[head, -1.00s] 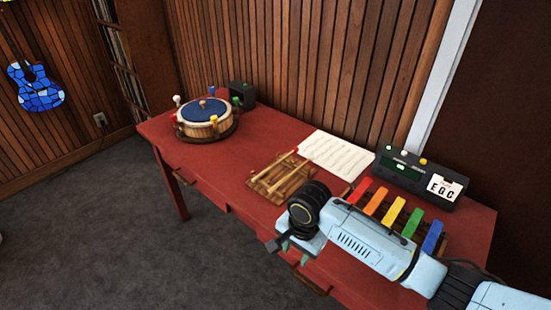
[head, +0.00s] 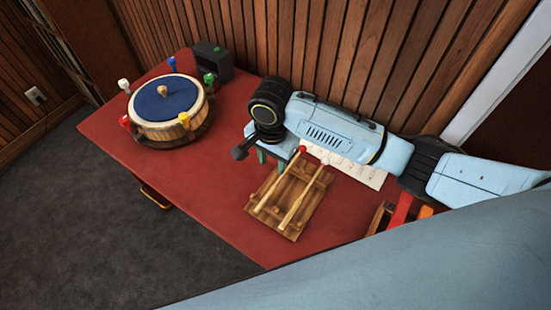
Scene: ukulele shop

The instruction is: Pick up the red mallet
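The red mallet (head: 280,180) lies on a slatted wooden rack (head: 308,207) on the red table. Its pale stick runs from the lower left up to a small red head beside my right gripper. A second pale mallet (head: 304,195) lies alongside it on the right, its head partly hard to make out. My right gripper (head: 271,162) is above the table by the rack's far left end, close to the red head. Its two greenish fingers point down and look apart, with nothing seen between them. My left gripper is not in view.
A round wooden drum (head: 168,103) with a blue top and coloured pegs stands on the left. A dark box (head: 211,62) is behind it. A music sheet (head: 372,176) is partly covered by my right arm. Coloured bars (head: 401,210) show at right. The table (head: 200,185) left of the rack is clear.

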